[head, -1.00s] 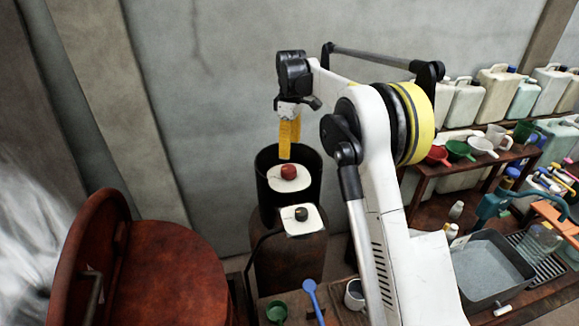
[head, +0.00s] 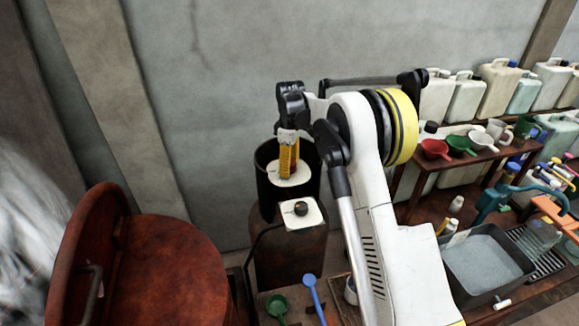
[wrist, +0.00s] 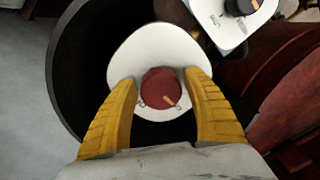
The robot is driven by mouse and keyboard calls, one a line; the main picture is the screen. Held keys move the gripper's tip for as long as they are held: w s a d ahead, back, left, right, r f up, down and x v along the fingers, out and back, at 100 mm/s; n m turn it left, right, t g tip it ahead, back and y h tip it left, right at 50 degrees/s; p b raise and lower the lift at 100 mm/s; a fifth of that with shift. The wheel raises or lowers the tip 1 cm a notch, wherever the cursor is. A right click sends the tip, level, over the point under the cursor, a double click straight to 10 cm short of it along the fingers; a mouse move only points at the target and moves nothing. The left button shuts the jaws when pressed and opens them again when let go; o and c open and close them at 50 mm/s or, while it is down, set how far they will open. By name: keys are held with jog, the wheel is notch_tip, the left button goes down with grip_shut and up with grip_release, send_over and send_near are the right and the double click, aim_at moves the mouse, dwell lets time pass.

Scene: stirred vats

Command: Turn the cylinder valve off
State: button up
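A round red knob (wrist: 160,86) with a small orange mark sits on a rounded white plate (wrist: 150,45) at the dark open-topped cylinder (head: 264,195). In the head view the fingers hide the knob. My gripper (wrist: 160,79) is open. Its yellow fingers stand on either side of the knob, with narrow gaps showing. In the head view my gripper (head: 288,174) is low over the plate. A dark knob (head: 301,208) on a square white plate (head: 292,222) sits nearer the camera; it also shows at the wrist view's top edge.
A rusty red lidded vat (head: 170,265) stands at the left. A wooden bench at the right carries a grey basin (head: 485,265), and scoops and canisters stand on shelves behind it. A blue spoon (head: 313,292) and a green scoop (head: 277,304) are at the front.

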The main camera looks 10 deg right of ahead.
jog(key=c, duration=0.7)
jog(key=shift+c, duration=0.2)
jog(key=m+b, duration=0.1)
jog(key=m, duration=0.3)
jog(key=shift+f+b, duration=0.1)
jog(key=shift+b, duration=0.25)
jog(key=m+b, duration=0.1)
jog(key=m, duration=0.3)
jog(key=shift+s+a, duration=0.1)
jog(key=m+b, duration=0.1)
jog(key=m, duration=0.8)
jog(key=shift+a+m+t+b, duration=0.1)
jog(key=shift+m+t+b, duration=0.2)
jog(key=shift+m+b, duration=0.1)
